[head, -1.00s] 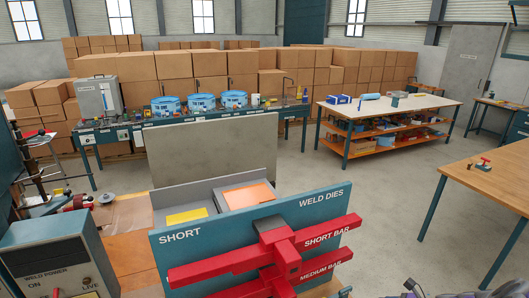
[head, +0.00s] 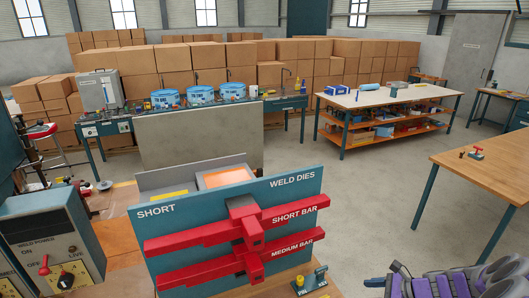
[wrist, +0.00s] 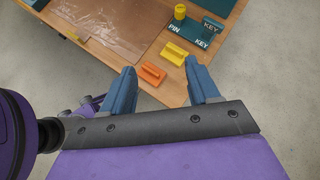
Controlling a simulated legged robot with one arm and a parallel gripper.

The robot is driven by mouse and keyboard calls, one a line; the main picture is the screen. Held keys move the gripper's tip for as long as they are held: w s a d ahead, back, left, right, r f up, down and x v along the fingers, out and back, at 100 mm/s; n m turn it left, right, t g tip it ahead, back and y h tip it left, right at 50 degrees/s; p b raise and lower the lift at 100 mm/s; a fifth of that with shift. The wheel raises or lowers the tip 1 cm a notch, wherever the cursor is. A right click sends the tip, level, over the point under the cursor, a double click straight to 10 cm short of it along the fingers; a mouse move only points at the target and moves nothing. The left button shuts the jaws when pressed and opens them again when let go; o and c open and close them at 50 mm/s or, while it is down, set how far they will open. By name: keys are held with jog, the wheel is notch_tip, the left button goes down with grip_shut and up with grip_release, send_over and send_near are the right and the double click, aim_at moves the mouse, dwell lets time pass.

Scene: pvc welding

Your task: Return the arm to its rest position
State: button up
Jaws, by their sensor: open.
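My gripper (wrist: 160,70) is open and empty in the wrist view, its two blue fingers spread apart above the edge of a wooden bench (wrist: 211,14). An orange block (wrist: 152,74) and a yellow block (wrist: 175,53) lie on the bench beyond the fingertips. A teal holder (wrist: 207,33) marked PIN and KEY is behind them, with a yellow pin (wrist: 180,12) standing on it. In the head view my purple and grey arm is low at the bottom right, partly cut off by the frame.
The teal weld dies rack (head: 300,186) with red bars stands in front. The weld power box (head: 45,235) is at left. A wooden table (head: 490,165) is at right, and a white-topped table (head: 385,98) is behind. Grey floor between them is clear.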

jog(key=s+a+r+n+g, duration=0.2)
jog(key=s+a+r+n, duration=0.25)
jog(key=a, duration=0.25)
jog(key=s+a+r+n+g+h+b, duration=0.1)
jog(key=s+a+r+n+g, duration=0.1)
jog(key=s+a+r+n, duration=0.25)
jog(key=s+a+r+n+g, duration=0.25)
jog(key=a+r, duration=0.25)
jog(key=a, duration=0.3)
jog(key=s+r+n+h+b, duration=0.1)
jog(key=s+r+n+h, duration=0.2)
jog(key=s, duration=2)
jog(key=n+h, duration=0.4)
jog(key=n, duration=0.4)
jog(key=shift+d+r+h, duration=0.3)
jog(key=shift+r+h, duration=0.1)
jog(key=shift+g, duration=0.25)
